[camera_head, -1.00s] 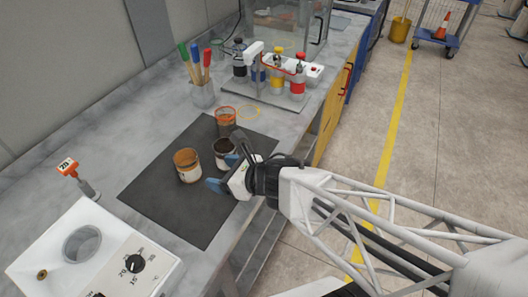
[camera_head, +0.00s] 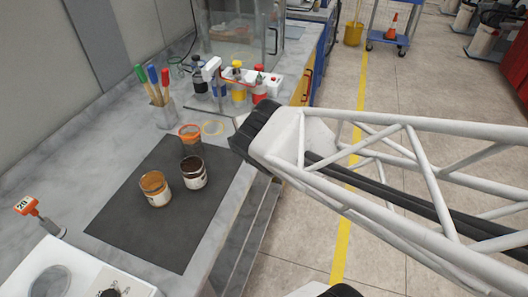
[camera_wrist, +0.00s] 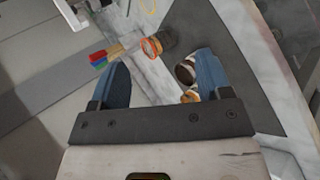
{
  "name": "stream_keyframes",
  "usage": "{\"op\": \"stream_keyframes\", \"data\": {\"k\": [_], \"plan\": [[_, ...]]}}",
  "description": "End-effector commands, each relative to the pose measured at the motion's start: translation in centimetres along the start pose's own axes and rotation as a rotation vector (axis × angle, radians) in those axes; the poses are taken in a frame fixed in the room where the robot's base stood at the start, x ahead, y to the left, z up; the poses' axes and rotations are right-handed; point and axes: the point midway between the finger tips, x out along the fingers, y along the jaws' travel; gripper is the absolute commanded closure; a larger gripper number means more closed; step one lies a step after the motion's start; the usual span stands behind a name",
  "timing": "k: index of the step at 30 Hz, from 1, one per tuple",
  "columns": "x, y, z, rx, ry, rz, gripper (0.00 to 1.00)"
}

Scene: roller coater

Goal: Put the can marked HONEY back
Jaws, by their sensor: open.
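Three cans stand on a dark mat (camera_head: 135,210): an amber-brown one (camera_head: 156,190), a dark brown one (camera_head: 194,174) and an orange-rimmed one (camera_head: 190,141) behind. Their labels are too small to read, so I cannot tell which is marked HONEY. In the wrist view my gripper (camera_wrist: 160,68) is open and empty, its two blue fingers apart. The orange-rimmed can (camera_wrist: 158,43) shows beyond the fingers; the dark can (camera_wrist: 185,70) and amber can (camera_wrist: 190,96) are partly hidden by the right finger. In the head view my arm hides the gripper.
A yellow ring (camera_head: 213,127) lies on the bench beyond the mat. A cup of colored-handled tools (camera_head: 164,114) stands left of it. A rack of colored-cap bottles (camera_head: 237,82) is behind. A white device (camera_head: 75,268) is at front left.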

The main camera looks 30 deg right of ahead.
Motion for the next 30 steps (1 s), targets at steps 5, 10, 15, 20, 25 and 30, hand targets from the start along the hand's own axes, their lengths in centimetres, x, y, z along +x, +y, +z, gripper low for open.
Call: {"op": "stream_keyframes", "data": {"k": [5,10,15,20,25,30], "plan": [[-2.4,-0.7,1.6,0.452,-0.097,-0.151,0.29],[-5.0,-1.8,2.0,0.871,-0.203,-0.298,0.29],[-7.6,-2.7,1.4,1.225,-0.312,-0.434,0.29],[-9.2,-3.2,0.7,1.426,-0.389,-0.521,0.29],[-9.9,-3.4,0.4,1.503,-0.423,-0.556,0.29],[-9.9,-3.4,0.4,1.507,-0.425,-0.558,0.29]]}}
